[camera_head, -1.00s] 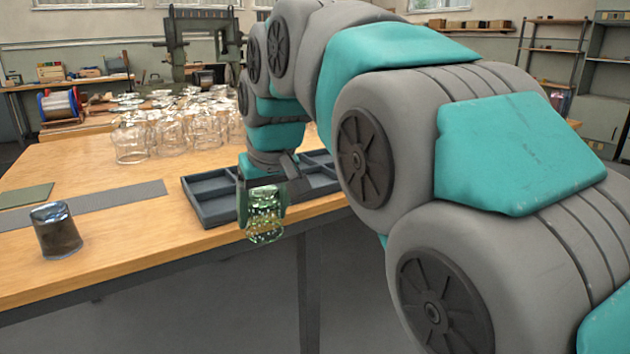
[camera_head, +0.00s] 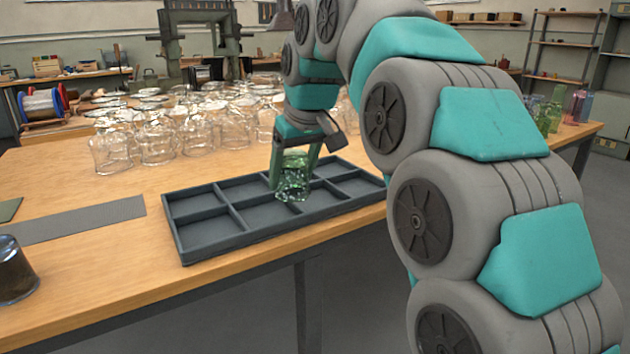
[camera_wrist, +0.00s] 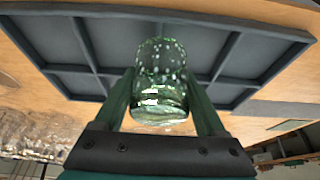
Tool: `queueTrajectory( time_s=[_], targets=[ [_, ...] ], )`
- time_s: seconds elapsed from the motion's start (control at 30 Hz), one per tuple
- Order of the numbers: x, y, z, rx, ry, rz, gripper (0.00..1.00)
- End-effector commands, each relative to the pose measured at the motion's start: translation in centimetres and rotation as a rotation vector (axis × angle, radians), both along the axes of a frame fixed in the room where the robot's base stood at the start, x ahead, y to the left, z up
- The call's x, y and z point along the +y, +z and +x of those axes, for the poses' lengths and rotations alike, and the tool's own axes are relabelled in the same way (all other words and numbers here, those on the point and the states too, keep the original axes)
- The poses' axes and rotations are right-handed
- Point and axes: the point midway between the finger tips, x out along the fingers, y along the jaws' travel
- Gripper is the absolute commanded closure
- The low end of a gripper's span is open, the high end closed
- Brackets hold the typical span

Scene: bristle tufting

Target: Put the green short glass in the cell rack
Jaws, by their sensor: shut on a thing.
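The green short glass (camera_head: 293,178) is clear green with light specks. My gripper (camera_head: 293,170) is shut on it, a finger on each side. The glass also shows between the fingers in the wrist view (camera_wrist: 160,85). The cell rack (camera_head: 205,239) is a dark grey tray with several square compartments on the wooden table. In the head view the glass overlaps the rack's middle cells. It appears to be above the rack, but I cannot tell the exact height or whether it touches a divider. The cells in view look empty.
Many clear glasses (camera_head: 158,143) stand behind the rack. A dark tumbler (camera_head: 14,270) is at the front left, near a grey strip (camera_head: 80,219). Green bottles (camera_head: 549,112) stand at the far right. The table left of the rack is mostly bare.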

Motion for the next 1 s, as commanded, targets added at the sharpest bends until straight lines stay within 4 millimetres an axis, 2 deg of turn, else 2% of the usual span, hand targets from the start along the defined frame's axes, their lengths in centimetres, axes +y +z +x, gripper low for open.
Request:
queueTrajectory(
  time_s=[0.1,0.3,0.57,0.8,1.0],
  targets=[
    [-1.8,-0.2,2.4,0.002,-0.003,0.000,0.99],
    [-3.6,-0.5,4.7,-0.001,-0.001,0.001,0.99],
    [-4.0,-1.1,5.1,0.000,0.000,0.000,0.99],
    [-4.0,-3.4,5.1,0.002,0.000,0.000,0.99],
    [-4.0,-4.2,5.1,0.001,0.000,-0.001,0.99]
  ],
)
